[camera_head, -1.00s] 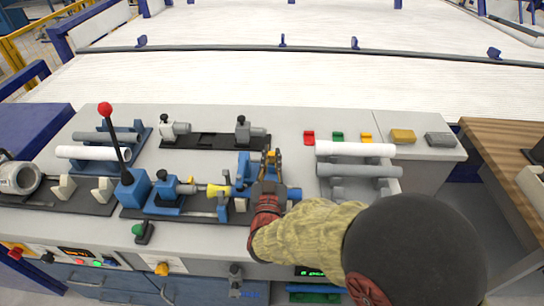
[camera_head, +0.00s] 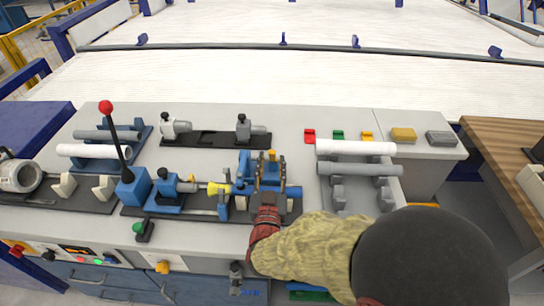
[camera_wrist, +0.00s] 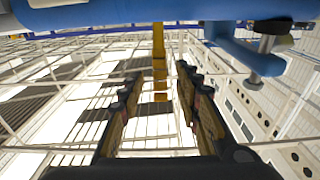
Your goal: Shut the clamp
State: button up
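The clamp (camera_head: 243,166) is a blue fixture at the middle of the bench, with a blue pipe (camera_head: 293,192) running through its area. A yellow handle-like part (camera_head: 272,155) stands upright at it. My gripper (camera_head: 270,167) is open, its two dark fingers on either side of the yellow part. In the wrist view, the yellow bar (camera_wrist: 158,50) shows beyond and between the spread fingers (camera_wrist: 158,92), with gaps at both sides. A blue round part (camera_wrist: 90,14) crosses the top of that view. My gripper and arm hide the clamp's near side.
A lever with a red knob (camera_head: 106,107) stands to the left. A yellow-ended fitting (camera_head: 217,188) faces the clamp. White and grey pipes (camera_head: 355,149) lie on a rack at right. Small coloured blocks (camera_head: 338,135) sit behind it.

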jog(key=s, duration=0.8)
jog(key=shift+s+f, duration=0.25)
jog(key=shift+s, duration=0.05)
